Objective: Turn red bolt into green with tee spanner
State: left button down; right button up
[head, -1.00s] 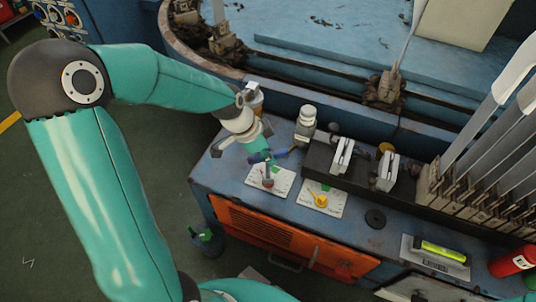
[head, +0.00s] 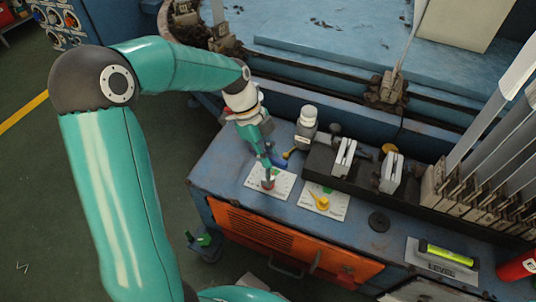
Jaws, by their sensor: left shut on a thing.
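My left gripper (head: 266,152) points down over a white plate (head: 255,181) at the left end of the blue bench top. It is shut on the tee spanner (head: 277,160), whose dark blue handle shows beside the fingers. The spanner's shaft stands roughly upright over the red bolt (head: 268,185) on this plate. Whether it is fully seated on the bolt I cannot tell. Part of the plate's markings, including any green mark behind the shaft, is hidden by gripper and spanner. My right gripper is not in view.
A second white plate (head: 335,209) with a yellow pointer (head: 320,202) lies to the right. Behind it stands a dark vise (head: 330,163) with pale jaws. A black disc (head: 379,222), a yellow-green level (head: 447,254) and a red cylinder (head: 518,266) lie further right.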

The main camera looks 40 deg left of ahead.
pick_arm(q)
jog(key=shift+f+n, duration=0.1)
jog(key=shift+n, duration=0.3)
jog(key=shift+r, duration=0.2)
jog(key=shift+r+p, duration=2.05)
jog(key=shift+r, duration=0.85)
jog(key=w+d+m, duration=0.1)
jog(key=w+d, duration=0.1)
jog(key=d, duration=0.6)
jog(key=w+d+m, duration=0.2)
jog(key=d, duration=0.6)
jog(key=w+d+r+n+t+y, duration=0.1)
jog(key=w+d+n+t+y, duration=0.2)
jog(key=w+n, duration=0.4)
jog(key=d+n+t, duration=0.1)
jog(key=d+n, duration=0.1)
jog(key=n, duration=0.6)
jog(key=shift+w+d+n, duration=0.2)
jog(key=shift+d+n, duration=0.2)
